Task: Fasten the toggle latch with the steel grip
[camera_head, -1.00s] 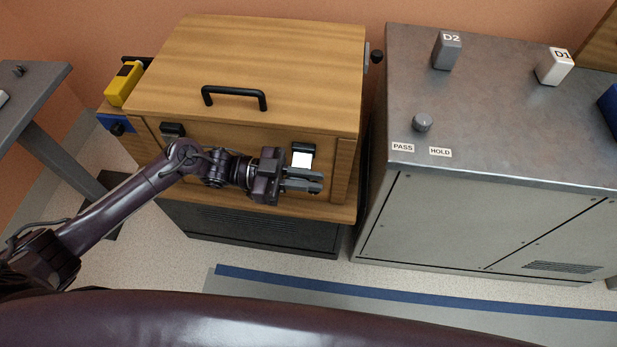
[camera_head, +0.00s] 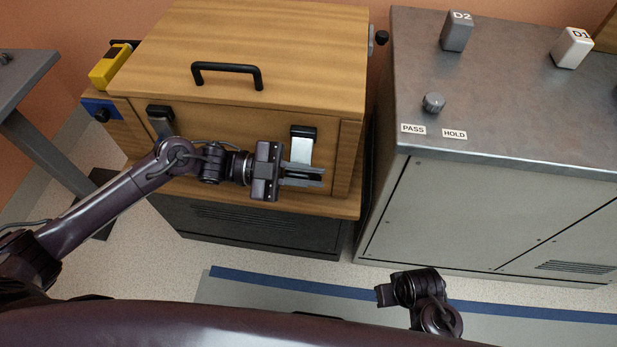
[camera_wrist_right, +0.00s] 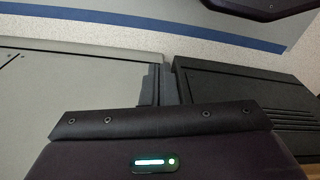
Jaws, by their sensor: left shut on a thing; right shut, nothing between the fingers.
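The right-hand latch (camera_head: 302,147) on the wooden case's front has a black top mount and a pale steel grip hanging below it. My left gripper (camera_head: 307,175) is at the lower end of this grip, shut on it; the fingers hide the contact. A second latch (camera_head: 160,120) with a black mount and a grey lever is at the left of the front, its lower part close behind my arm. My right gripper (camera_wrist_right: 157,85) is shut and empty, seen in the right wrist view; its fingertips are hard to make out.
The wooden case (camera_head: 260,50) has a black handle (camera_head: 227,75) on its lid. A yellow block (camera_head: 109,67) sits at its left. A grey metal cabinet (camera_head: 500,110) with a knob (camera_head: 433,103) stands to the right. The floor in front is clear.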

